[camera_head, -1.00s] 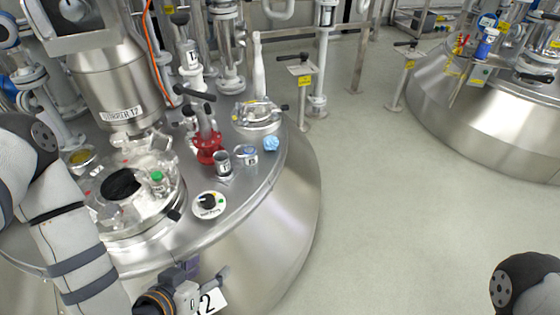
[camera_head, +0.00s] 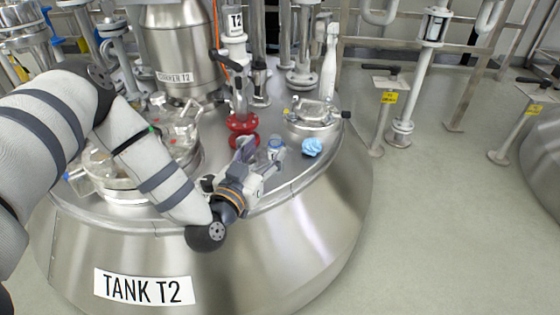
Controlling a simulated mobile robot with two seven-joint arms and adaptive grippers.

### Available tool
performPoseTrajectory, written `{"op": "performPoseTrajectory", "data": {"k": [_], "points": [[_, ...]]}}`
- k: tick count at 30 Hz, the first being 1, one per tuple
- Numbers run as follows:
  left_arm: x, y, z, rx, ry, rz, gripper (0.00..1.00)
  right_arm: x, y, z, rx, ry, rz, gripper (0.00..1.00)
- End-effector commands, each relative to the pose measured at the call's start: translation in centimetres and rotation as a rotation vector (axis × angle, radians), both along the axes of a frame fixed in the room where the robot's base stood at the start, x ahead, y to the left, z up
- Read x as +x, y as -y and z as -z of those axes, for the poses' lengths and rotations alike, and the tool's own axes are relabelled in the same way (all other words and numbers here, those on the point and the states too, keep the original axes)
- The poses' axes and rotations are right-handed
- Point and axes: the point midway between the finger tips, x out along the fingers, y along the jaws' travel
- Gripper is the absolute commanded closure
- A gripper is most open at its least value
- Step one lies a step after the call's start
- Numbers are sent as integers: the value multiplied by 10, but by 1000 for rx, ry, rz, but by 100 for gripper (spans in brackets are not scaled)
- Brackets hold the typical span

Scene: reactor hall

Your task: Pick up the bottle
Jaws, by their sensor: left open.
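A small clear bottle with a green cap (camera_head: 152,129) stands by the open hatch on the tank top; my left arm hides most of it. My left gripper (camera_head: 257,161) is open over the front right of the tank top, well to the right of that bottle. Just beyond its fingers is a small clear container with a blue top (camera_head: 276,146); I cannot tell if they touch. My right gripper is not in view.
The steel tank (camera_head: 320,215) fills the middle. A red valve fitting (camera_head: 242,124) rises just behind my left gripper. A crumpled blue cloth (camera_head: 312,147) lies to its right.

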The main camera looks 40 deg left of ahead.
Motion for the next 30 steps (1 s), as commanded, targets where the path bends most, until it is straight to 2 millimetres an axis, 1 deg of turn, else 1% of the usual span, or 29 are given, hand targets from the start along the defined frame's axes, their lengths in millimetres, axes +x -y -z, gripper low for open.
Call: {"op": "performPoseTrajectory", "data": {"k": [2,6,9,12,17,18,20,21,23,24,30], "points": [[8,-2,2,0,-1,-1,48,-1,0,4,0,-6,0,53],[35,-8,7,-1,-2,-2,48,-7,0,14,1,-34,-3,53],[51,-12,6,0,-3,0,48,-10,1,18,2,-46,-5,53],[58,-13,3,-1,-3,2,48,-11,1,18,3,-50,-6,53],[58,-13,1,-1,-2,2,48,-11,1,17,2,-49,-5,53],[58,-13,2,-1,-2,2,52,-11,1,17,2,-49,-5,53],[58,-13,2,-2,-3,2,66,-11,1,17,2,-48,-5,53],[57,-13,2,-2,-3,2,75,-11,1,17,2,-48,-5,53],[57,-13,2,-2,-3,2,88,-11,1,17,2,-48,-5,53],[57,-13,2,-2,-3,2,93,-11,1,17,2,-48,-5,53],[57,-13,2,-2,-4,2,93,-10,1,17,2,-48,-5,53]]}}
